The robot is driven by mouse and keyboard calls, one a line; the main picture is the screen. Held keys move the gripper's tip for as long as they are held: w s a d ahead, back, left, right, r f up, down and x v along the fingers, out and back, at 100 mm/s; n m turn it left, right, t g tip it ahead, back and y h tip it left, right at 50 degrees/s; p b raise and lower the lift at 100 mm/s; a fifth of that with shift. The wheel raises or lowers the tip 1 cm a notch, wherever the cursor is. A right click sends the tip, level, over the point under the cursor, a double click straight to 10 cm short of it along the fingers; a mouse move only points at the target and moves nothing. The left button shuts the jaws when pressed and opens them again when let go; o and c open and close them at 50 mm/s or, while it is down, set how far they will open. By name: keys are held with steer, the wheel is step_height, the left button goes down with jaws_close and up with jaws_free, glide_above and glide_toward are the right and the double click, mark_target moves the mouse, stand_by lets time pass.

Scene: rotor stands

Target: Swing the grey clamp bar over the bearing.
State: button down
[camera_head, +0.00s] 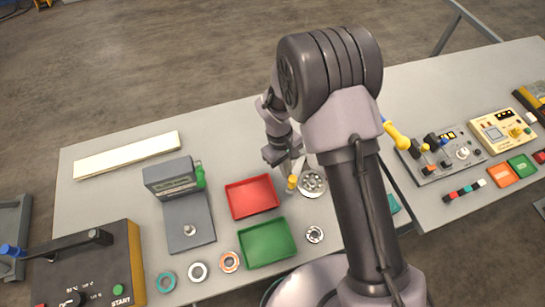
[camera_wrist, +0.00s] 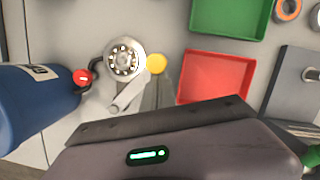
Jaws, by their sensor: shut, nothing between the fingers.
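The bearing (camera_wrist: 125,59) is a round metal ring with several balls, seated on a round stand; the head view shows it too (camera_head: 312,183). The pale grey clamp bar (camera_wrist: 129,93) lies beside the bearing, angled away from its lower right rim in the wrist view, and does not cover the bearing's centre. A yellow knob (camera_wrist: 157,64) stands right of the bearing there, and left of it in the head view (camera_head: 292,182). My gripper (camera_head: 283,153) is shut and empty, just behind and left of the bearing in the head view. My arm hides part of the table.
A red tray (camera_head: 251,197) and a green tray (camera_head: 267,242) lie left of the bearing in the head view. A blue cylinder (camera_wrist: 35,102) with a red ball stands close to the bearing in the wrist view. A grey stand (camera_head: 188,218) is farther left.

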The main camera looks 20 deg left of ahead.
mark_target(298, 175)
steer(key=d+n, duration=0.1)
steer(key=d, duration=0.1)
steer(key=d+n, duration=0.1)
steer(key=n, duration=0.1)
steer(key=shift+s+d+n+t, duration=0.2)
steer(key=shift+d+n+t, duration=0.1)
steer(key=shift+d+t, duration=0.1)
steer(key=shift+w+d+n+t+h, duration=0.15)
steer(key=shift+w+d+n+t, duration=0.1)
steer(key=shift+d+n, duration=0.75)
steer(key=shift+w+d+n+t+h, duration=0.15)
steer(key=shift+w+d+n, duration=0.1)
steer(key=shift+d+n, duration=0.75)
